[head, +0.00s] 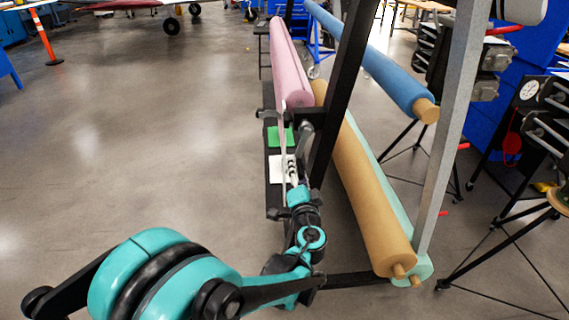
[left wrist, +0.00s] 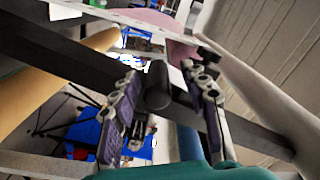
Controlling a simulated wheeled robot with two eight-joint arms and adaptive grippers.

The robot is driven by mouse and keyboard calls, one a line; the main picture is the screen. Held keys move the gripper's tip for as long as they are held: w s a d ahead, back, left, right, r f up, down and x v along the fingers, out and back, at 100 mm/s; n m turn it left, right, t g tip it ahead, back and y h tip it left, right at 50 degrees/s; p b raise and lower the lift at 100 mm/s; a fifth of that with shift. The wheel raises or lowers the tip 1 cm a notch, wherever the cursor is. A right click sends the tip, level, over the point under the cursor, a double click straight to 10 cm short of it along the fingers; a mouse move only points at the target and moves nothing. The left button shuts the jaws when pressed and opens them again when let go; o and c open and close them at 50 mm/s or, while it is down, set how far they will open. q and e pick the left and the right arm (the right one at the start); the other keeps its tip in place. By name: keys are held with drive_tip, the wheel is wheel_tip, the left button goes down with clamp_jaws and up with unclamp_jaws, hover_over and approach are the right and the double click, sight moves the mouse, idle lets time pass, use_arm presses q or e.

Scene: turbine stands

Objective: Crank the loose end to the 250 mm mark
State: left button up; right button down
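The pink roll (head: 290,65) lies on the rack, its near end by a dark bracket. A thin pale strip (head: 283,135) hangs below that end; I take it for the loose end but cannot be sure. The roll also shows in the left wrist view (left wrist: 165,22). My left gripper (head: 293,170) is at the rack, below the roll's near end. In the left wrist view its two purple-padded fingers (left wrist: 160,95) stand apart, with a black cylindrical knob (left wrist: 157,86), apparently the crank handle, between them. I see gaps beside the knob. No 250 mm mark is readable. My right gripper is out of view.
A green patch (head: 280,136) and a white patch (head: 281,169) lie on a dark narrow board. A blue roll (head: 375,62), a tan roll (head: 365,185) and rack posts (head: 453,130) stand close on the right.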

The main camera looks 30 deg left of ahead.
use_arm(q)
drive_tip(key=shift+o, duration=0.8)
drive_tip(key=shift+a, duration=0.1)
drive_tip(key=v, duration=0.7)
drive_tip(key=shift+p, duration=0.35)
drive_tip(key=shift+s, duration=0.1)
drive_tip(key=s+f+n+g+h, duration=0.4)
drive_tip(key=s+f+g, duration=0.2)
drive_tip(key=s+f, duration=0.15)
drive_tip(key=s+d+f+n+g+h, duration=0.1)
drive_tip(key=s+d+f+g+h, duration=0.1)
drive_tip(key=s+d+h, duration=0.4)
drive_tip(key=s+d, duration=0.2)
drive_tip(key=shift+s+d, duration=0.25)
drive_tip(key=shift+s, duration=0.05)
